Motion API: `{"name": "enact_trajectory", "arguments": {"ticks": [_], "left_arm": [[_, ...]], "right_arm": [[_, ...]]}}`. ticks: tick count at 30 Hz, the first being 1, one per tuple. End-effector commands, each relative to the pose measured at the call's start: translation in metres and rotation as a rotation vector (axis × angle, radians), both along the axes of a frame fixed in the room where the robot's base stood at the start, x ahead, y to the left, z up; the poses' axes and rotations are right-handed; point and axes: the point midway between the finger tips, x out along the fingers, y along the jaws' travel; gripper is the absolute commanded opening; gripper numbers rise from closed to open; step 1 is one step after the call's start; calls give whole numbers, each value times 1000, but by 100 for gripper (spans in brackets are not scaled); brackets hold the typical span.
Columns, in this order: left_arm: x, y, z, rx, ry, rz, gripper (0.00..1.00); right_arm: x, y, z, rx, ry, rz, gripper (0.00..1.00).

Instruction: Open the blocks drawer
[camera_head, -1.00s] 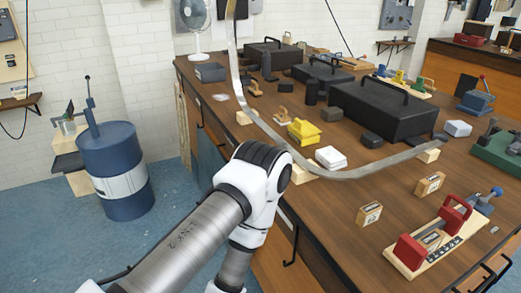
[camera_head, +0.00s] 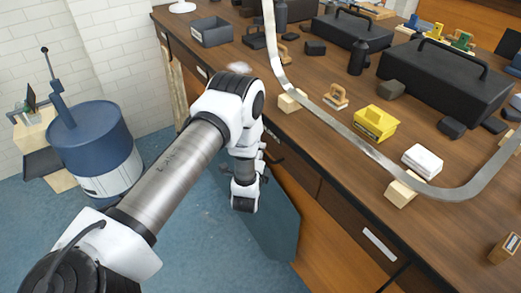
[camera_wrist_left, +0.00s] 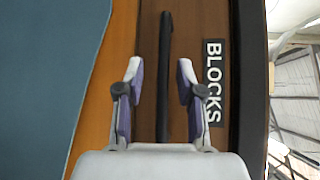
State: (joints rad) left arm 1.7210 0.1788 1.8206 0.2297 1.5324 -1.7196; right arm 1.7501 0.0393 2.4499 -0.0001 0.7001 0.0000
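The blocks drawer shows in the left wrist view as a brown wooden front (camera_wrist_left: 219,150) with a dark label reading "BLOCKS" (camera_wrist_left: 213,82). Its long black bar handle (camera_wrist_left: 165,75) stands upright in the picture, left of the label. My left gripper (camera_wrist_left: 159,68) is open, with one finger on each side of the handle and a gap visible on both sides. The drawer looks shut. In the head view my left wrist hangs at the bench's front side and mostly hides the gripper and this drawer. My right gripper is not in view.
Another labelled drawer (camera_head: 378,243) is to the right. A blue barrel (camera_head: 95,150) stands left on the floor.

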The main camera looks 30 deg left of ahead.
Motion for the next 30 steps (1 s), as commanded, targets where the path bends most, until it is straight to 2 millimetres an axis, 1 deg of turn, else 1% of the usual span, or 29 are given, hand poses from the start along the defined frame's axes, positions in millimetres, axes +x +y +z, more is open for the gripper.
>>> {"name": "enact_trajectory", "arguments": {"ticks": [1, 4, 11, 12, 14, 15, 23, 30], "left_arm": [[6, 2, 0, 1, -2, 0, 37], [13, 6, -2, 0, 0, -1, 37], [14, 6, -3, -1, 2, -1, 37], [14, 6, -3, -1, 2, -1, 23], [14, 6, -3, -1, 2, -1, 2], [14, 6, -3, -1, 2, -1, 0], [14, 6, -3, -2, 4, -2, 0], [7, 8, -3, -4, 8, -2, 0]], "right_arm": [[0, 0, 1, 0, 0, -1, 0], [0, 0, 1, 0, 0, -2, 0], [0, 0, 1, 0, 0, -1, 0], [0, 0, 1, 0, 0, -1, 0], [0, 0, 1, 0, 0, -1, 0], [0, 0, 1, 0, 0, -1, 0], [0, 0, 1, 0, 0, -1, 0], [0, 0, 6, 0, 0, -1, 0]]}}
